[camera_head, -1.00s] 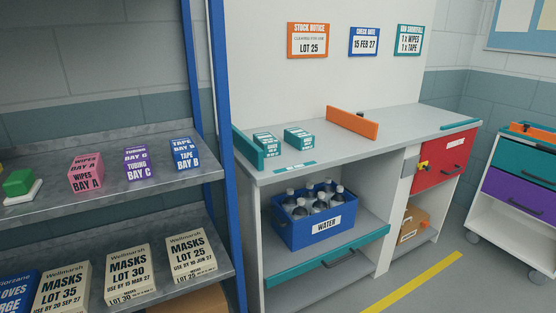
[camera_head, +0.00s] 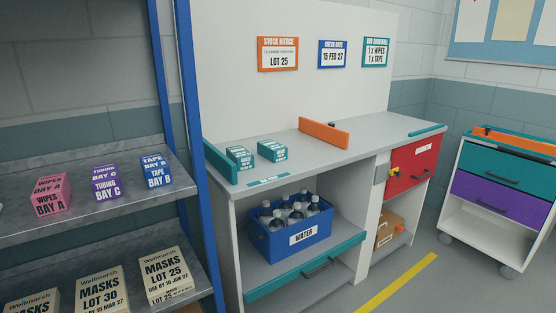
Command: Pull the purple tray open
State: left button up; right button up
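The purple tray (camera_head: 499,197) is a drawer in the white wheeled cart at the right edge of the view. It sits below a teal drawer (camera_head: 509,166) and looks closed, its front in line with the teal one. A dark bar handle (camera_head: 490,207) runs across its front. The right end of the tray is close to the picture's edge. Neither of my grippers is in view.
The cart (camera_head: 463,227) stands on castors on grey floor, right of the counter with a red door (camera_head: 412,167). A yellow floor line (camera_head: 398,283) runs before the counter. Shelves with boxes (camera_head: 90,205) fill the left. Floor between the line and cart is clear.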

aim_at(527, 210)
jog(key=z, duration=1.55)
